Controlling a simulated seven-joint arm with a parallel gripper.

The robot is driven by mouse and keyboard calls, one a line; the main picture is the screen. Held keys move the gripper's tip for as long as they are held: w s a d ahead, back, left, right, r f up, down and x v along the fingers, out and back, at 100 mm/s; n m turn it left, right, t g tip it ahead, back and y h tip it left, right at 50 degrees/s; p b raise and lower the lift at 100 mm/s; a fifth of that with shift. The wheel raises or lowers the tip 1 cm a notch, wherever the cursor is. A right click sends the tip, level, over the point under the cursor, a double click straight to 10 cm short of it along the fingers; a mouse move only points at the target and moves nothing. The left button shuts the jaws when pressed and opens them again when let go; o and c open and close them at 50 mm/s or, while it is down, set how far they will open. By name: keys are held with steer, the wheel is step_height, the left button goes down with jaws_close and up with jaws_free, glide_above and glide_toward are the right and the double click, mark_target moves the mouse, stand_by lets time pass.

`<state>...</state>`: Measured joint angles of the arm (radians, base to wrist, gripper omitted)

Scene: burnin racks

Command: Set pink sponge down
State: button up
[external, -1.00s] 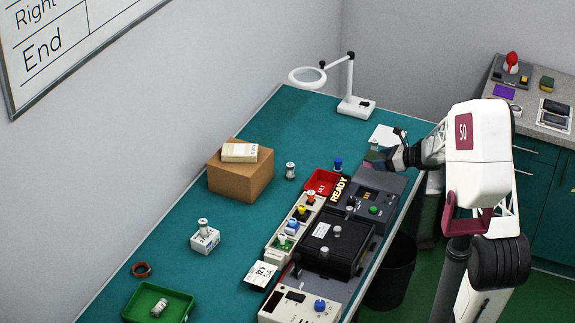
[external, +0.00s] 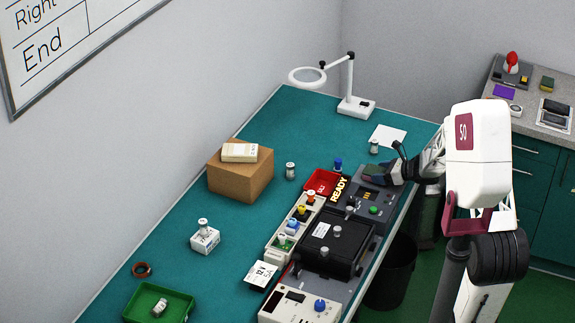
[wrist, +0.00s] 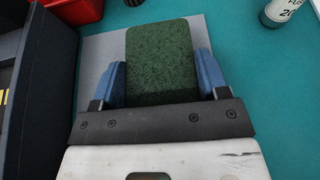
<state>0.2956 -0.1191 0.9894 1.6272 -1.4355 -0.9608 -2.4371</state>
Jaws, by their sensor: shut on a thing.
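My gripper (wrist: 162,85) is shut on a sponge, its blue fingers pressing the two sides. In the wrist view the sponge (wrist: 160,55) shows a dark green, rough face; no pink shows there. In the external view the sponge (external: 370,171) is a small dark greenish block at the tip of my gripper (external: 378,174), by the far end of the grey equipment. Whether its underside touches anything is hidden.
A grey flat patch (wrist: 98,50) lies beneath the sponge in the wrist view, with a dark box at left and a red tray (wrist: 85,8) above. A small labelled bottle (wrist: 283,10) stands at upper right. White paper (external: 388,135) lies on the teal bench.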

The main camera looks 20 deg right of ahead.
steer(key=shift+f, duration=0.25)
steer(key=o, duration=0.9)
steer(key=shift+r, duration=0.15)
steer(key=shift+v, duration=6)
